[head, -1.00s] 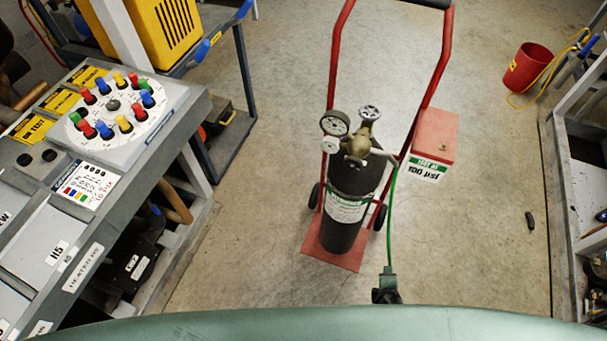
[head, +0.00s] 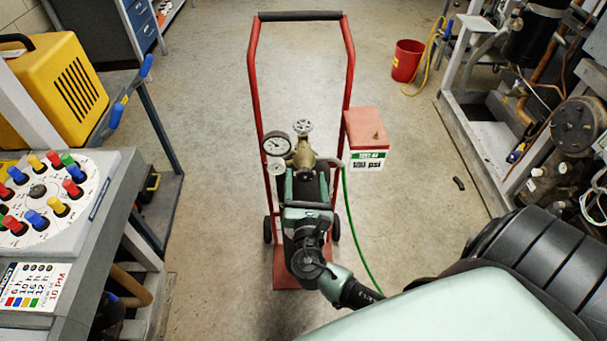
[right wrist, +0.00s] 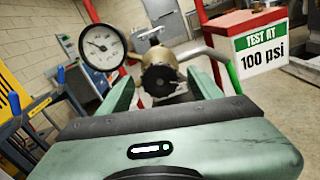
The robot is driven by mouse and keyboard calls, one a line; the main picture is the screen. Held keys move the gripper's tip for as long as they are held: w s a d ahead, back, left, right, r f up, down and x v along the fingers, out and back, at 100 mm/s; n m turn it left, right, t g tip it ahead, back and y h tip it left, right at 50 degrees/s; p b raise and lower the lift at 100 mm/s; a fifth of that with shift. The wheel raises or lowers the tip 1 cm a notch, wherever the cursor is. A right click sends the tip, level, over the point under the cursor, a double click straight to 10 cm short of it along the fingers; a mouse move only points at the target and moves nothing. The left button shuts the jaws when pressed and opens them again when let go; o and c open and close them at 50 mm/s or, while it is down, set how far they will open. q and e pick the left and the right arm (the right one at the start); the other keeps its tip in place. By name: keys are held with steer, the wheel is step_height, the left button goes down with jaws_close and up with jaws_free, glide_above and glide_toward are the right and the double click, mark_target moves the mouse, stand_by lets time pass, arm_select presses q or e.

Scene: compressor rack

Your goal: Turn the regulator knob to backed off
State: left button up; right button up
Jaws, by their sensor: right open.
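The brass regulator (head: 303,157) sits on top of the gas cylinder, with a white-faced gauge (head: 275,144) on its left. In the right wrist view the regulator knob (right wrist: 160,80) is a dark round end facing me, in front of the brass body. My right gripper (head: 306,180) is open and reaches up to the regulator from the front. In the right wrist view its green fingers (right wrist: 163,88) stand left and right of the knob with a gap on each side. In the head view the gripper hides the knob and much of the cylinder. My left gripper is not in view.
The red hand cart (head: 349,75) carries the cylinder. A red-topped test box (head: 367,128) sits right of the regulator, and a green hose (head: 349,220) hangs beside it. A bench panel (head: 25,240) with coloured knobs stands at the left. Open floor surrounds the cart.

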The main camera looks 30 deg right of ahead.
steer(key=shift+w+d, duration=0.35)
steer(key=shift+w, duration=0.2)
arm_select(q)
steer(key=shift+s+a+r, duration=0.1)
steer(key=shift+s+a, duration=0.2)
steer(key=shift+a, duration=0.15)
arm_select(e)
steer(key=c, duration=1.4)
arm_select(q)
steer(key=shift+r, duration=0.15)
